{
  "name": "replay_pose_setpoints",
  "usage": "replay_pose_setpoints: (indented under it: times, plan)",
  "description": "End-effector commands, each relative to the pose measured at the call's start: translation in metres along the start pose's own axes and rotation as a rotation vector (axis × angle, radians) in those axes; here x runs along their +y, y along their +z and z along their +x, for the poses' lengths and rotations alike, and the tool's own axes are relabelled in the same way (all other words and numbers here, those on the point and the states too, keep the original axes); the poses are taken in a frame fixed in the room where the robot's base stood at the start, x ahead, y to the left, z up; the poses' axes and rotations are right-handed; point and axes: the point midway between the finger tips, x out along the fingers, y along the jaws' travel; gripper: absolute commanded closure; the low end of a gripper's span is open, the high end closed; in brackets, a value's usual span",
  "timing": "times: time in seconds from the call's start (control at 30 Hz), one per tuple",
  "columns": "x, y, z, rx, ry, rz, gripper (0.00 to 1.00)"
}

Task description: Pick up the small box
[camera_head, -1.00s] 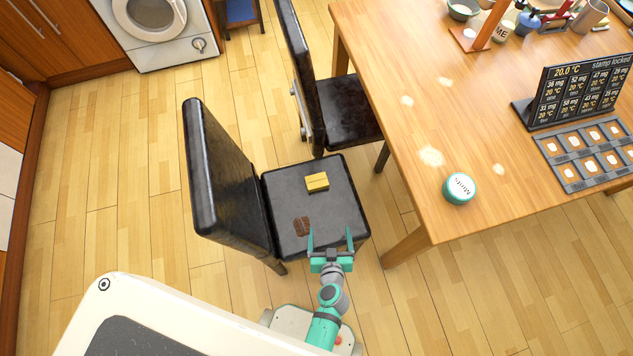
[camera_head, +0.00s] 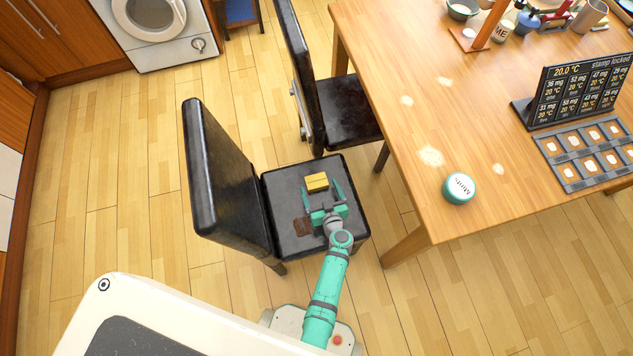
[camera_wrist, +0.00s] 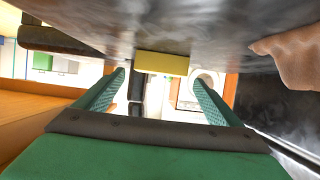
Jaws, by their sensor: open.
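The small box is a yellow block (camera_head: 317,182) on the black seat of the near chair. In the wrist view the yellow box (camera_wrist: 161,64) lies ahead, between the lines of the two fingers and beyond their tips. My gripper (camera_head: 321,193) is green and open, over the seat, with its fingers pointing at the box. Its fingers also show spread apart in the wrist view (camera_wrist: 160,76). Nothing is between them at the tips that I can see touching. The exact gap to the box is hard to tell.
The near chair's tall black backrest (camera_head: 228,180) rises left of the box. The wooden table (camera_head: 420,110) stands to the right, with a teal round tin (camera_head: 459,188). A second chair (camera_head: 345,108) stands behind.

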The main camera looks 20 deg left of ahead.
Motion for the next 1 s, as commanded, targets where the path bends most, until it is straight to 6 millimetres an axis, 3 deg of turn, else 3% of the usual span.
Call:
replay_pose_setpoints:
  times: [0.4,0.77,0.97,1.0]
  plan:
    - [0.0,0.003,0.045,0.0,-0.001,0.001,0.12]
    - [0.0,0.004,0.053,-0.001,0.0,0.001,0.12]
    - [0.0,0.004,0.052,-0.001,0.0,0.001,0.57]
    - [0.0,0.004,0.052,-0.001,0.0,0.001,0.58]
